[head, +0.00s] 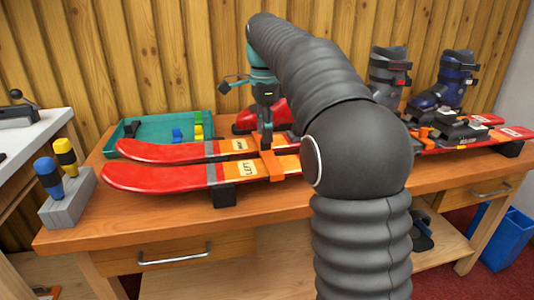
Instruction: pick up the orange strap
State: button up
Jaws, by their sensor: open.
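The orange strap (271,167) lies across the near red ski, right of the middle of its visible front part, with one end hanging over the ski's near edge. My gripper (266,142) points down just above the strap's far end, over the skis. Its jaws are open, but the fingers are small and dark here, and I cannot tell whether they touch the strap. The near ski (160,178) and the far ski (170,152) lie side by side on dark supports. My arm hides their middle part.
A teal tray (113,141) with small blue, yellow and green pieces stands behind the skis. A grey block (70,203) holds blue and yellow-handled tools at left. Ski boots (456,80) stand at back right. The bench front (240,210) is clear. A blue bin (503,238) stands on the floor.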

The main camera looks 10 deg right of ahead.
aim_at(266, 147)
jog(key=shift+d+f+b, duration=0.1)
jog(key=shift+f+b, duration=0.2)
jog(key=shift+f, duration=1.2)
grip_shut()
